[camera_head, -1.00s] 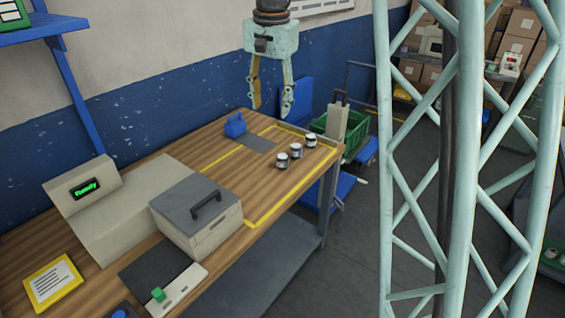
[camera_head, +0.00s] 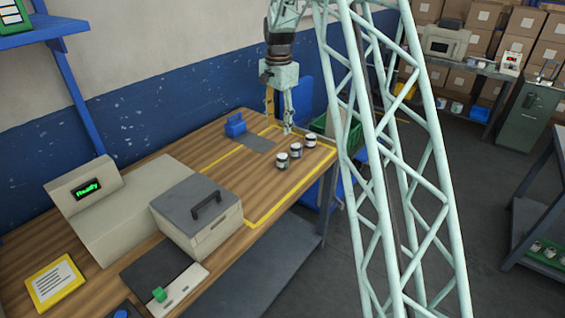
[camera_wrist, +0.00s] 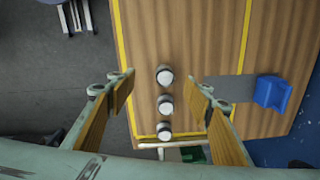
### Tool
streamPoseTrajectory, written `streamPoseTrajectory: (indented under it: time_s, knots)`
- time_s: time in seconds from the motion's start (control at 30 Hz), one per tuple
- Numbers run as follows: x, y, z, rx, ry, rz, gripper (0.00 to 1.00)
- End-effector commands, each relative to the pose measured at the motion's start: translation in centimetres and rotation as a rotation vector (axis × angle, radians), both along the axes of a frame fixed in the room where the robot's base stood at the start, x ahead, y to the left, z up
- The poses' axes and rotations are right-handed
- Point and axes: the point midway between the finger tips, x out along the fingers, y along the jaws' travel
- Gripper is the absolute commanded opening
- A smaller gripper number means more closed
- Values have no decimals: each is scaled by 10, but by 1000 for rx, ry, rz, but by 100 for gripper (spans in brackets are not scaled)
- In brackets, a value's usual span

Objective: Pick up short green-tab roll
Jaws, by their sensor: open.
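Three small rolls with white tops and dark bands stand upright in a row on the wooden table: a near one (camera_head: 282,160) with a dark greenish band, a middle one (camera_head: 296,150) and a far one (camera_head: 310,141). Their tab colours are too small to tell surely. In the wrist view, the rolls show as a top one (camera_wrist: 165,75), a middle one (camera_wrist: 165,104) and a bottom one (camera_wrist: 164,131). My gripper (camera_head: 279,125) is open and empty above the table's far part. Its fingers (camera_wrist: 161,83) straddle the row from above, apart from the rolls.
A blue holder (camera_head: 235,125) and a grey pad (camera_head: 259,143) lie left of the rolls. A grey lidded box (camera_head: 200,212) and a machine showing "Ready" (camera_head: 87,189) stand nearer on the table. A green crate (camera_head: 353,140) is beyond the table's end. Table around the rolls is clear.

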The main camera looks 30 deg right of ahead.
Motion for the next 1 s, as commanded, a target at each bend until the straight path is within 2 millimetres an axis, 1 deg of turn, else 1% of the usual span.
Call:
streamPoseTrajectory:
  time_s: [0.03,0.2,0.3,0.43,0.6,1.0]
  knots:
    - [5,-5,-12,2,6,-17,47]
    - [22,-21,-43,7,19,-80,47]
    - [28,-29,-59,9,25,-110,47]
    - [34,-36,-73,12,31,-138,47]
    - [38,-40,-83,13,34,-157,47]
    - [39,-40,-84,12,35,-159,47]
